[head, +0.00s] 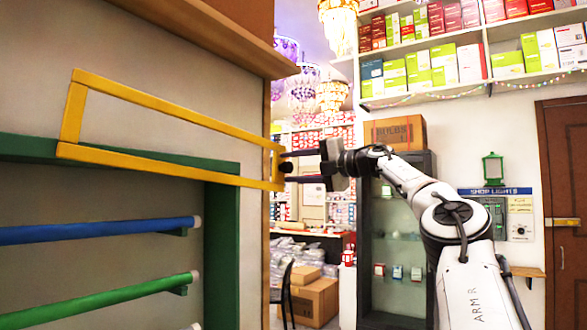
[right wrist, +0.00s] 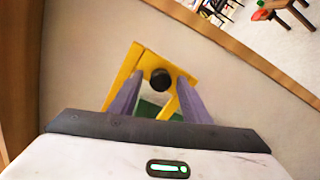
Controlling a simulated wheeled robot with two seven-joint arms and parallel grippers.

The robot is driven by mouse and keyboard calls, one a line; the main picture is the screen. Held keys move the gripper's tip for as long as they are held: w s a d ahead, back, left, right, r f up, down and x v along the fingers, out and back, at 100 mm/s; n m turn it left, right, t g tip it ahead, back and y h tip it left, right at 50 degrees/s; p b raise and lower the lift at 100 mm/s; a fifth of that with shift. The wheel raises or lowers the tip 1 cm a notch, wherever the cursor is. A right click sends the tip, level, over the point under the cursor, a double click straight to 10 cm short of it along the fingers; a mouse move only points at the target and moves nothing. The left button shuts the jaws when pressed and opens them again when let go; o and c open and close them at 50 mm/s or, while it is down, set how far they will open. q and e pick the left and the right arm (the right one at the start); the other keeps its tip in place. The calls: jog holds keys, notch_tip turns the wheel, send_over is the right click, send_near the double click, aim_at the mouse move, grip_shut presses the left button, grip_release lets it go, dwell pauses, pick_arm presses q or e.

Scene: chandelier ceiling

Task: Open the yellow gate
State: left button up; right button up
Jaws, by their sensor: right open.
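The yellow gate (head: 175,101) is a long narrow frame of two yellow rails and end bars, in front of the grey wall at the left. A dark round knob (head: 287,168) sits at its right end. My right gripper (head: 291,168) reaches it from the right, open, one finger above and one below the knob. In the right wrist view the knob (right wrist: 160,79) shows between the tips of the open fingers on the gate's yellow end (right wrist: 138,58). I cannot tell whether the fingers touch it. My left gripper is not in view.
A green frame (head: 222,250) stands behind and below the gate, with a blue bar (head: 95,230) and a green bar (head: 100,300). A wooden ledge (head: 215,35) overhangs above. To the right are a dark cabinet (head: 400,245) and a brown door (head: 565,180).

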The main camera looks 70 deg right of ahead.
jog(key=shift+s, duration=0.2)
jog(key=s+a+b, duration=0.1)
jog(key=s+b, duration=0.3)
jog(key=s, duration=0.5)
jog(key=shift+s+a, duration=0.3)
jog(key=shift+s, duration=0.1)
